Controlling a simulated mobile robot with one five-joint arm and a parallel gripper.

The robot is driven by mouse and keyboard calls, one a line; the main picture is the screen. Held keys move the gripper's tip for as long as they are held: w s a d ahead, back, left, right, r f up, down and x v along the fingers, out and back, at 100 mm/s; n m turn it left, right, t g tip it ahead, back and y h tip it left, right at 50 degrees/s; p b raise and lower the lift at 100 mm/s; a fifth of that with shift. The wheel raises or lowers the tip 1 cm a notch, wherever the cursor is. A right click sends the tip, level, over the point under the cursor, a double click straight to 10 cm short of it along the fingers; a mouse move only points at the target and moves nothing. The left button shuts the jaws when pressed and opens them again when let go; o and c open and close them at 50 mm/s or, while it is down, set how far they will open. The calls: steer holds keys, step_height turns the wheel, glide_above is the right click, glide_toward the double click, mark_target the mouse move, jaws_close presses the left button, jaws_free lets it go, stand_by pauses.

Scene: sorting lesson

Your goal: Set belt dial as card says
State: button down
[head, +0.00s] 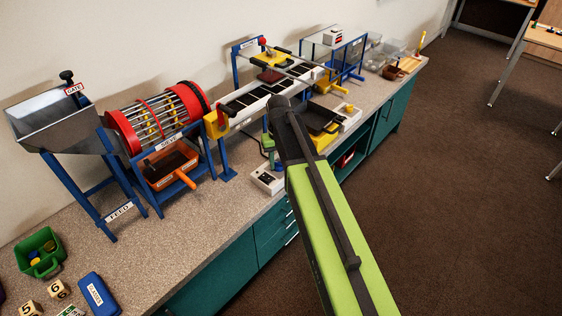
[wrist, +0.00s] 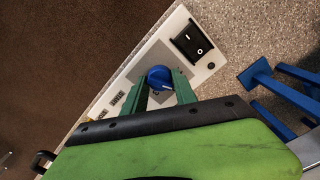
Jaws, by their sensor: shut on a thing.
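The belt dial (wrist: 159,78) is a round blue knob with a pale pointer mark, on a white control box (wrist: 213,62) with a grey plate. In the wrist view my gripper (wrist: 160,84) has its two green fingers on either side of the knob, shut on it. Small labels (wrist: 117,99) lie beside the dial, too small to read surely. In the head view the control box (head: 266,181) stands at the bench's front edge, below the belt (head: 250,101); my arm hides part of the area. A small printed card (head: 71,311) lies at the bottom edge, its text unreadable.
A black rocker switch (wrist: 192,39) is beside the dial. A blue stand foot (wrist: 255,75) is close to the box. The sieve drum (head: 160,115), orange bin (head: 168,168) and feed hopper (head: 55,115) stand left on the bench. The brown floor (head: 460,190) is open.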

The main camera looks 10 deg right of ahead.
steer(key=m, duration=0.4)
steer(key=shift+w+m, duration=0.1)
steer(key=shift+m, duration=0.2)
steer(key=m, duration=0.4)
steer(key=shift+m, duration=0.3)
steer(key=m, duration=0.4)
steer(key=shift+m, duration=2)
steer(key=c, duration=1)
jaws_free()
